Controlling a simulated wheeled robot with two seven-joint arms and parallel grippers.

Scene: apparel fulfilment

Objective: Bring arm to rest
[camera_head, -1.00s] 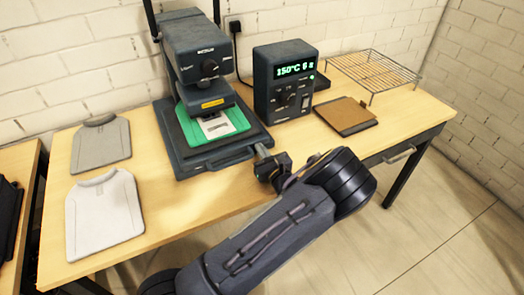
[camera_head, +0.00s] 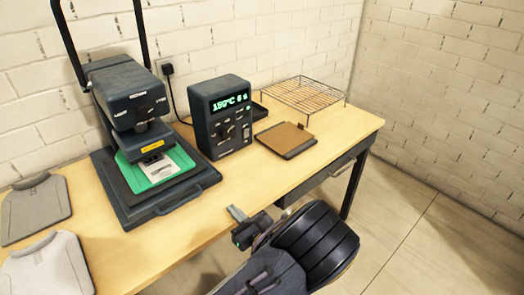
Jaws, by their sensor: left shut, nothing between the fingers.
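My left arm comes up from the bottom of the head view. Its gripper (camera_head: 237,214) is shut and empty, over the front part of the wooden table (camera_head: 190,228), to the right of the heat press (camera_head: 125,92) and apart from it. The press stands with its upper head over a green pad (camera_head: 142,181), on which a small whitish piece (camera_head: 166,169) lies. My right gripper is not in view.
A control box (camera_head: 222,135) reads 150°C and 6 s. Two grey garment-shaped pieces (camera_head: 36,207) (camera_head: 48,268) lie at left. The floor right of the table is clear.

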